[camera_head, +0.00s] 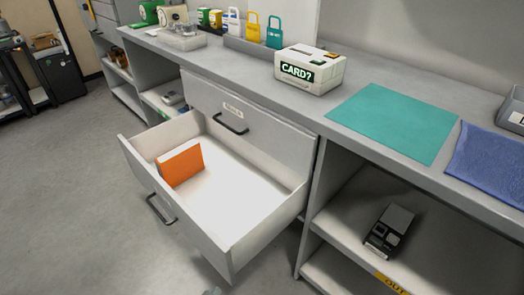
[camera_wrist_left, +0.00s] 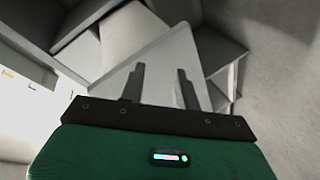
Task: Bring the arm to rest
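My left gripper (camera_wrist_left: 160,70) shows in the left wrist view with its two dark fingers apart and nothing between them. My right gripper is in neither view. The drawer (camera_head: 190,222) is pulled out and holds an orange-faced box (camera_head: 182,165) against its left side.
A white "CARD?" device (camera_head: 310,70), a teal mat (camera_head: 393,120) and a blue cloth (camera_head: 488,163) lie on the counter (camera_head: 265,90). A small black-and-grey device (camera_head: 389,230) sits on the shelf at right. The floor (camera_head: 75,190) left of the drawer is clear.

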